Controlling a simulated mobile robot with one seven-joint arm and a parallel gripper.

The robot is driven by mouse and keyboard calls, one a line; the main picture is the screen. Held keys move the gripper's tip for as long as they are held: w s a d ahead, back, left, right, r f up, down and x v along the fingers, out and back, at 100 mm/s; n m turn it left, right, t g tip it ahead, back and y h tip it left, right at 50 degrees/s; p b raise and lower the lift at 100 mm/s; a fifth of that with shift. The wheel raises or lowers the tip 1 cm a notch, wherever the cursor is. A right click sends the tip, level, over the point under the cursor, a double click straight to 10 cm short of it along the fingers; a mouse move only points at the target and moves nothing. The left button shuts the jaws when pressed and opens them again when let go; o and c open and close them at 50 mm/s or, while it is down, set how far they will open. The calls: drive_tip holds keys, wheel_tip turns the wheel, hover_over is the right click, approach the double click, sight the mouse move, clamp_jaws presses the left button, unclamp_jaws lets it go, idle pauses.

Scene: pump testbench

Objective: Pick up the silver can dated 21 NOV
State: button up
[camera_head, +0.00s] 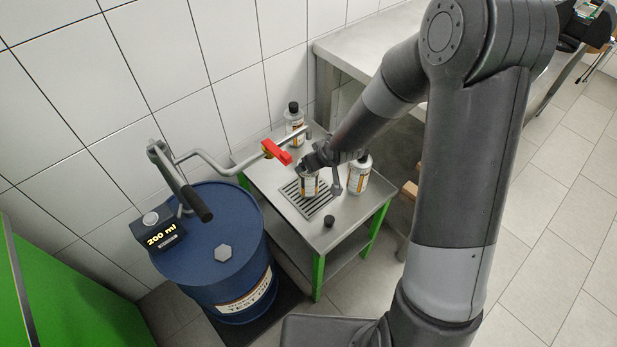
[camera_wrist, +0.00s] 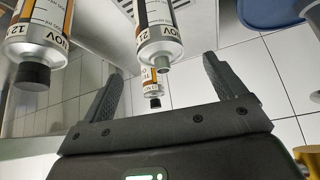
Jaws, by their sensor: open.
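The silver can reading 21 NOV (camera_wrist: 155,30) has an orange, black and white label and an uncapped neck. In the wrist view, which shows the scene upside down, it sits between my open fingers, with a gap on each side. In the head view, a can (camera_head: 309,187) stands upright on the drain grate, directly beneath my gripper (camera_head: 320,158), which partly hides its top. My gripper (camera_wrist: 162,68) is open and holds nothing. A similar capped can (camera_wrist: 38,45) reading 12 NOV is at the left of the wrist view.
A can (camera_head: 359,176) stands right of the grate, another (camera_head: 294,124) at the table's back. A loose black cap (camera_head: 329,221) lies near the front of the steel table (camera_head: 355,215). A pipe with a red valve handle (camera_head: 277,152) passes close left of my gripper. A blue drum (camera_head: 222,215) stands left.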

sight(309, 176)
drive_tip(key=x, duration=0.9)
drive_tip(key=shift+s+d, duration=0.1)
drive_tip(key=c, duration=1.7)
